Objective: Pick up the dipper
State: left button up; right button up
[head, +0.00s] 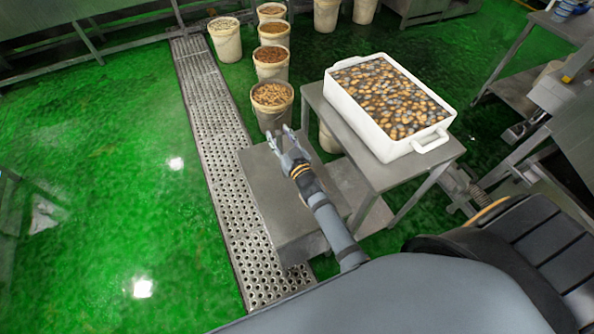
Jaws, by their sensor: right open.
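I cannot make out a dipper in the head view. My right gripper (280,134) is open, with its fingers spread and nothing between them. It is over the low grey metal bench (268,190), and its fingertips show just in front of the nearest bucket (273,117) of brown pieces. The gap between fingers and bucket is hard to judge. My left gripper is not in view.
A white tub (400,152) full of brown and grey pieces stands on a metal table (322,108) right of my gripper. Several filled buckets (271,70) line the floor behind. A perforated drain strip (218,130) runs along the left; green floor (110,170) beyond is clear.

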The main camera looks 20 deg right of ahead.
jog(key=shift+w+f, duration=0.1)
jog(key=shift+w, duration=0.4)
jog(key=shift+s, duration=0.2)
jog(key=c, duration=0.4)
grip_shut()
jog(key=shift+w+r, duration=0.1)
jog(key=shift+r, duration=0.15)
